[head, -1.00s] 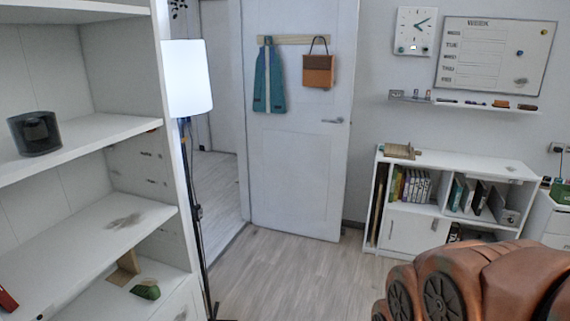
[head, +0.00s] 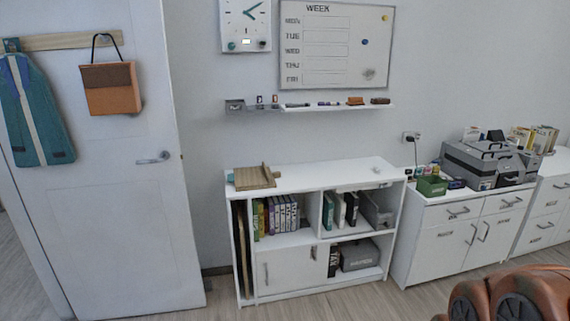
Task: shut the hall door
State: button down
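The white hall door (head: 110,205) stands open at the left of the head view, swung into the room in front of the wall. Its silver lever handle (head: 153,158) is on the right part of the door, near its free edge. A wooden hook rail (head: 65,40) on the door holds a teal jacket (head: 35,110) and an orange-brown bag (head: 110,88). My copper-coloured arm shows at the bottom right corner, apart from the door. My gripper itself is not in view. The doorway is mostly out of the picture.
A low white bookcase (head: 285,178) stands against the wall right of the door. White cabinets (head: 420,240) with a grey case (head: 480,165) stand further right. A whiteboard (head: 325,45) and narrow ledge (head: 330,107) hang above. A strip of floor (head: 225,300) before the door is clear.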

aim_at(116, 233)
jog(key=z, duration=0.05)
jog(key=i, duration=1.8)
jog(key=u, duration=1.05)
jog(key=i, duration=1.15)
jog(key=u, duration=1.05)
